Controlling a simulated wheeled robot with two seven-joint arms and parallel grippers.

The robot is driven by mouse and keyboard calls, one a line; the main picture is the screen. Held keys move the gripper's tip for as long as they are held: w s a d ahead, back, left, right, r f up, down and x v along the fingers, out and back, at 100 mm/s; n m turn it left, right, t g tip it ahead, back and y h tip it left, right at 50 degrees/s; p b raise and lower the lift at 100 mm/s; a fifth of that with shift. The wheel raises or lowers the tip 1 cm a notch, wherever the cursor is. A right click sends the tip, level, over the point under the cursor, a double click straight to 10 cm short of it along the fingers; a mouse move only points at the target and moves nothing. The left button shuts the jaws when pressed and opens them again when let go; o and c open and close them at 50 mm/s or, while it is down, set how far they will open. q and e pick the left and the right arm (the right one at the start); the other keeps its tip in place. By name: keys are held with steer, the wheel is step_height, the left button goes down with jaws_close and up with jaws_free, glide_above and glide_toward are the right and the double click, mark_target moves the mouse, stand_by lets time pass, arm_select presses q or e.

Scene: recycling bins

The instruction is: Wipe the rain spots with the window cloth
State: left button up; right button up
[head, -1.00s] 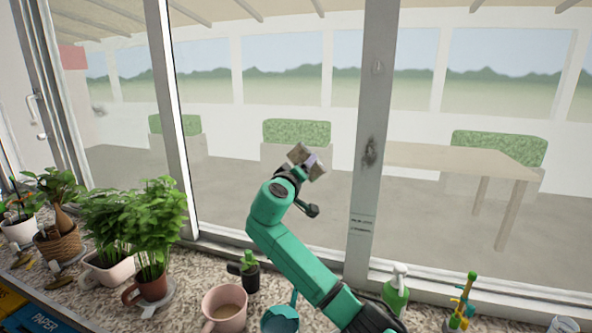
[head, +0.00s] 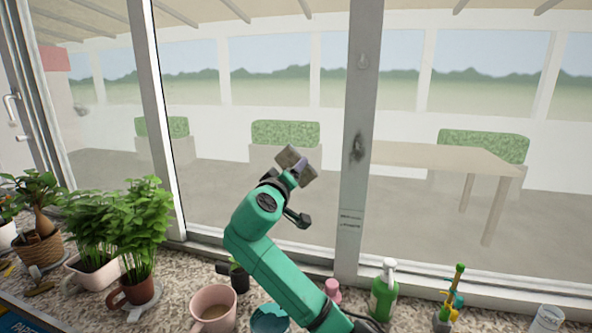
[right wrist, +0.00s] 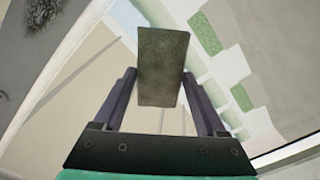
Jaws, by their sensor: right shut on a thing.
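My right gripper (head: 293,172) is shut on a grey-brown folded pad, which looks like the window cloth (head: 288,156). In the right wrist view the cloth (right wrist: 162,65) stands up between the two dark fingers (right wrist: 160,98). It is held in front of the large middle pane (head: 250,90), left of the grey window post (head: 350,200). I cannot tell whether it touches the glass. No rain spots are clear on the pane. A dark smudge (head: 357,147) marks the post and shows at the upper left of the right wrist view (right wrist: 42,15). My left gripper is out of view.
The speckled sill (head: 180,275) holds potted plants (head: 140,235), a pink mug (head: 214,308), a small dark pot (head: 239,278), a blue-green container (head: 269,319), a green spray bottle (head: 383,290) and a cup with colourful tools (head: 452,300). The upper glass area is free.

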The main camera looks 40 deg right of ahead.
steer(key=shift+s+a, duration=0.1)
steer(key=shift+a, duration=0.05)
steer(key=shift+v, duration=1.4)
